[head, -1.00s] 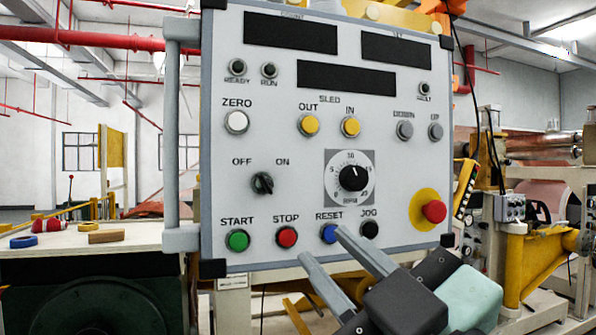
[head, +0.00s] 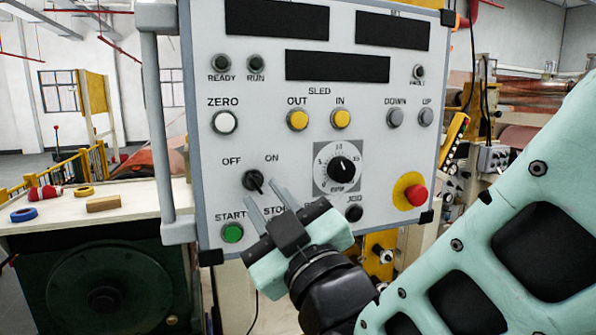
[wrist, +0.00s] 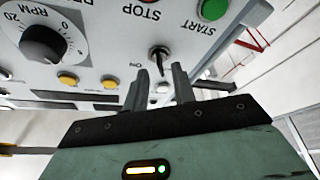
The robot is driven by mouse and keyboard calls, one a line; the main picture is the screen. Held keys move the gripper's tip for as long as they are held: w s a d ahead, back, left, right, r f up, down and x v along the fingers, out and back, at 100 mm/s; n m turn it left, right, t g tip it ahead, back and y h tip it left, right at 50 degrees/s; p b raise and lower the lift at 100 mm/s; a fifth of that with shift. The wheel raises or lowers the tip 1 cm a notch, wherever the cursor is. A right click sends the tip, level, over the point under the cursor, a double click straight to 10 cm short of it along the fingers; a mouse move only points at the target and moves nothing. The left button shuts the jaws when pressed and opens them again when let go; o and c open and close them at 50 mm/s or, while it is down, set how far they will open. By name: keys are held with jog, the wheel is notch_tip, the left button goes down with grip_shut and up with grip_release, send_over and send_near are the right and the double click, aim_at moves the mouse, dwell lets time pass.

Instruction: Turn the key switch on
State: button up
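The black key switch (head: 254,180) is on the grey control panel (head: 295,150), under the OFF and ON labels. I cannot tell for sure which label it points to. My gripper (head: 263,196) is in front of the panel, with its fingertips just below and to the right of the switch in the head view. The fingers are apart and hold nothing. In the wrist view the panel appears upside down, and the switch (wrist: 159,56) shows between and just beyond the open fingertips (wrist: 160,75). I cannot tell whether they touch it.
The green START button (head: 232,232) is left of my fingers. My gripper covers the STOP and RESET buttons. The RPM dial (head: 343,170) and the red emergency button (head: 415,195) are to the right. A table (head: 130,208) with small objects is at left.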

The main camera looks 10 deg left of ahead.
aim_at(255, 183)
jog(key=shift+p+x, duration=0.4)
jog(key=shift+x, duration=0.9)
grip_shut()
